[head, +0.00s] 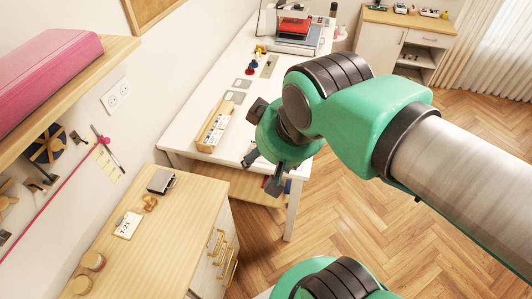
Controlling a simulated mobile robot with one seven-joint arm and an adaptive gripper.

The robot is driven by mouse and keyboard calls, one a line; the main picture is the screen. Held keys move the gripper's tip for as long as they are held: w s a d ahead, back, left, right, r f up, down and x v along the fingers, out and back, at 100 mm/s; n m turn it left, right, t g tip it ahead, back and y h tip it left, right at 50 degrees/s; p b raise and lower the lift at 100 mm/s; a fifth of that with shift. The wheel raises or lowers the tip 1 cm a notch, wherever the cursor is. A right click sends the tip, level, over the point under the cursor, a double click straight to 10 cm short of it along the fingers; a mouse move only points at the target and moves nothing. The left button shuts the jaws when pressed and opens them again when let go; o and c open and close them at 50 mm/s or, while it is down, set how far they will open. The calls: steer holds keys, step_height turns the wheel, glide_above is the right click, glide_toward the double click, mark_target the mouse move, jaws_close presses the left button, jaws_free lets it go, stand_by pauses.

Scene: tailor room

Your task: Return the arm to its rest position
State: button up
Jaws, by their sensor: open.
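My gripper (262,172) hangs at the end of my green and grey arm, in the middle of the head view. Its dark fingers are spread apart and hold nothing. It is in the air in front of the near edge of the white table (190,128), to the right of the wooden cabinet (165,222). My arm reaches in from the right edge of the picture and hides part of the table's right side.
The cabinet top carries a T-21 card (127,225), a small dark box (162,182) and wooden spools (93,260). A wooden tray (214,126) lies on the table. The floor (350,235) is clear.

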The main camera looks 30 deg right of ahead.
steer(key=shift+f, duration=0.1)
step_height(320, 180, down, 7)
steer(key=b, duration=0.7)
stand_by(1.1)
